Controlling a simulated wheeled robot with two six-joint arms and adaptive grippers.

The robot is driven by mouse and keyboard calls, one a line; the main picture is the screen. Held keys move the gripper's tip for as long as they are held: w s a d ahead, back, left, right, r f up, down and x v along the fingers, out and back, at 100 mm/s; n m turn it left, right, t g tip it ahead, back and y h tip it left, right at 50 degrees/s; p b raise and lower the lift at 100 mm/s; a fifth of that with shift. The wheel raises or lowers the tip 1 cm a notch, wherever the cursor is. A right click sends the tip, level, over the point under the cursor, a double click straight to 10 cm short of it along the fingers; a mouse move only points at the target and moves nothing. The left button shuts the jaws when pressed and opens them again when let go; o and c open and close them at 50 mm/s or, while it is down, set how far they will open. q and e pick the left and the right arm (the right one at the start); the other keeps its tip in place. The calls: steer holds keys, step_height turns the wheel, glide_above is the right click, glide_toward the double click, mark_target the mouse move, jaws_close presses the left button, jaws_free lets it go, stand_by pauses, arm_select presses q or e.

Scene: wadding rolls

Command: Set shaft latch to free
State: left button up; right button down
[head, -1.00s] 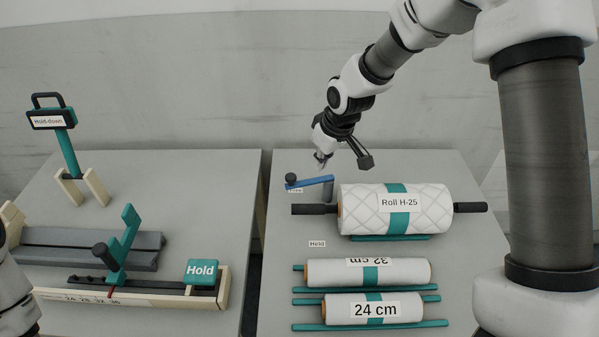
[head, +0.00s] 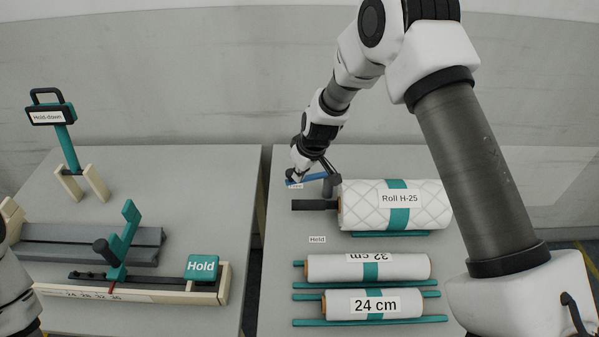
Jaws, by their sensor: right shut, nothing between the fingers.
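My right gripper (head: 294,179) is shut and empty at the lever's outer end, hiding the dark knob there. I cannot tell whether it touches the lever. My left gripper is not in view.
Roll H-25 (head: 428,208) lies right of the latch on its dark shaft. The 32 cm roll (head: 330,267) and 24 cm roll (head: 340,304) lie in front. A gap separates the left table (head: 190,190), which holds a teal-handled fixture (head: 122,245) and a Hold-down tool (head: 67,150).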

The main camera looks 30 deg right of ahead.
steer(key=w+b, duration=0.2)
steer(key=shift+w+f, duration=0.1)
steer(key=shift+w, duration=0.4)
steer(key=shift+s, duration=0.1)
